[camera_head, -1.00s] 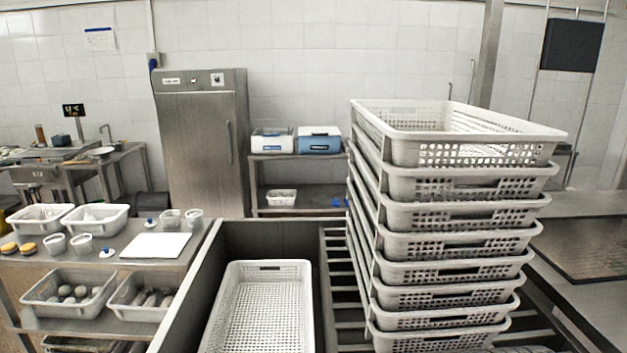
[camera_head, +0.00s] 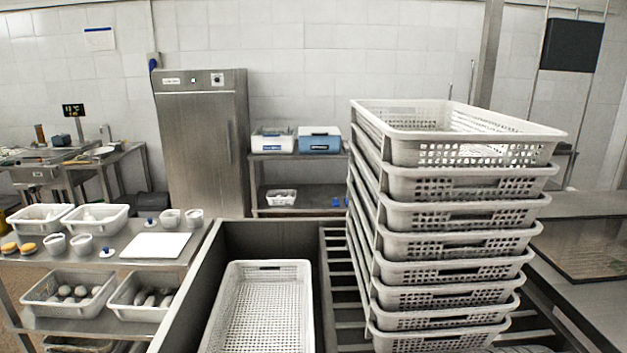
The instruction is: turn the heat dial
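A tall steel cabinet (camera_head: 205,150) stands against the back wall, left of centre, with its door shut. On its top panel is a small white plate with a dark round knob (camera_head: 217,79), which may be the heat dial. It is too small to read any marking or setting. A small red spot (camera_head: 194,81) shows left of the knob, and a white label (camera_head: 171,81) is further left. My gripper is not in view.
A tall stack of perforated baskets (camera_head: 455,215) stands at right. A single empty basket (camera_head: 262,305) lies in a dark-walled bay in front. A steel shelf unit (camera_head: 190,255) with tubs and cups is at left. A low rack (camera_head: 300,172) stands right of the cabinet.

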